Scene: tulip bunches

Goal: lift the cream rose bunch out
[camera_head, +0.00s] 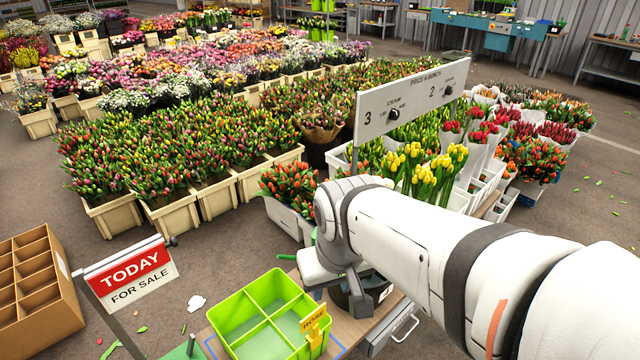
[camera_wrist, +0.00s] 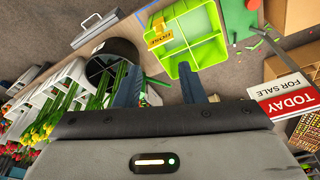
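I cannot pick out a cream rose bunch in either view. My gripper (camera_wrist: 160,78) is open in the wrist view, its two dark fingers apart with nothing between them. The fingertips point toward a green four-compartment crate (camera_wrist: 203,52) and a dark round bucket (camera_wrist: 98,67). In the head view the crate (camera_head: 265,312) stands on a wooden bench, its compartments looking empty. A yellow tag (camera_head: 313,325) reading ROSE is on its side. My arm hides most of the bucket (camera_head: 343,297) beside the crate, and its contents are not clear.
A TODAY FOR SALE sign (camera_head: 130,275) stands left of the crate. A price board (camera_head: 410,95) rises behind my arm. Yellow tulips (camera_head: 425,170) and red-orange tulips (camera_head: 290,185) stand in crates close behind. A cardboard divider box (camera_head: 35,285) is far left. Floor between is mostly clear.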

